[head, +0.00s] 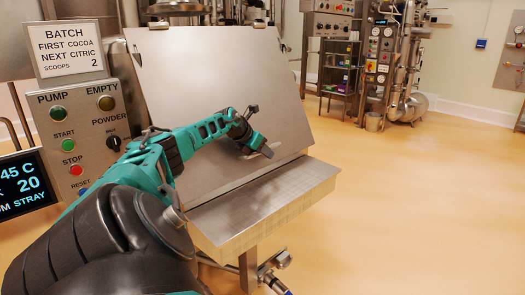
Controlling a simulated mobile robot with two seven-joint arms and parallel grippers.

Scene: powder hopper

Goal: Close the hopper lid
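The hopper lid (225,75) is a large flat grey metal panel. It stands raised and leans back behind the hopper. The hopper (275,200) is a metal box below it, with a pale, grid-marked top surface and front edge. My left arm reaches in from the lower left across the lid and hides part of it. My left gripper (259,131) is in front of the lid's lower right part, with its two dark fingers spread apart and nothing between them. I cannot tell whether it touches the lid. My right gripper is not in view.
A control panel (90,135) with buttons and a batch sign (67,48) stands left of the lid. A dark display (27,183) is at the left edge. Metal fittings (275,265) are below the hopper. Shelving and tanks stand at the back. The floor on the right is clear.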

